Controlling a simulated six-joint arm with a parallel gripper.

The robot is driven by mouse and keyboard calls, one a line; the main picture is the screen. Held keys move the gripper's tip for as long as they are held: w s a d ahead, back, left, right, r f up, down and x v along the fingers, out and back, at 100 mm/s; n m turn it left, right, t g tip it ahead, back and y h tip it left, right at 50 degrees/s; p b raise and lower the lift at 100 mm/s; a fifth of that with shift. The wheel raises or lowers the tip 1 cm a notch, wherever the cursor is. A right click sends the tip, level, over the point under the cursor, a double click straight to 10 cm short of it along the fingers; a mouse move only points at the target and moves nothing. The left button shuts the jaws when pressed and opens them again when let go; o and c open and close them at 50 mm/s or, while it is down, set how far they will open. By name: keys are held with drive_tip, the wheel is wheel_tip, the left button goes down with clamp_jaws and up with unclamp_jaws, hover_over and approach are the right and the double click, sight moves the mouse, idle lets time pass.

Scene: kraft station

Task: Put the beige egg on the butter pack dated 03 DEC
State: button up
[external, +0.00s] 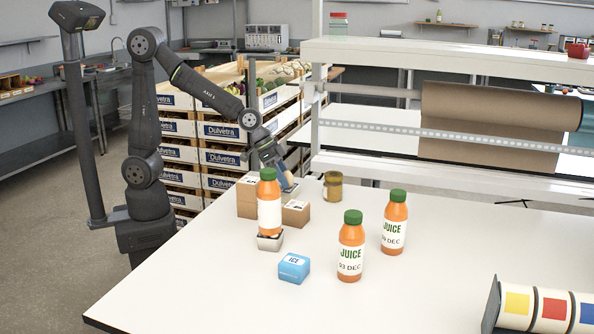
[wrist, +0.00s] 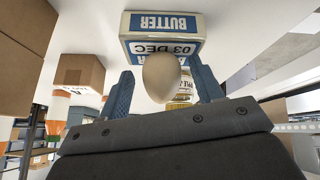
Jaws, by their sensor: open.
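The beige egg (wrist: 161,80) shows in the wrist view between my gripper's two blue fingers, with a gap on each side. My gripper (wrist: 162,70) is open around it. The butter pack (wrist: 165,22), marked BUTTER and 03 DEC, lies directly behind the egg, its lettering upside down in this view. The egg overlaps the dated face and seems to rest on the pack, but the contact is hidden. In the external view my gripper (external: 286,180) is low over the table, partly hidden by a juice bottle, and the egg cannot be made out.
A juice bottle (external: 269,212) stands on a small pale block (external: 270,241) in front of my gripper. Cardboard boxes (external: 295,213) and a jar (external: 333,186) are close by. A blue ICE pack (external: 293,268) and two more juice bottles (external: 350,250) stand nearer the front.

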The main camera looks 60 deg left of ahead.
drive_tip(key=v, duration=1.2)
drive_tip(key=shift+w, duration=0.1)
drive_tip(key=x, duration=1.2)
drive_tip(key=shift+f, duration=0.15)
drive_tip(key=shift+r, duration=0.2)
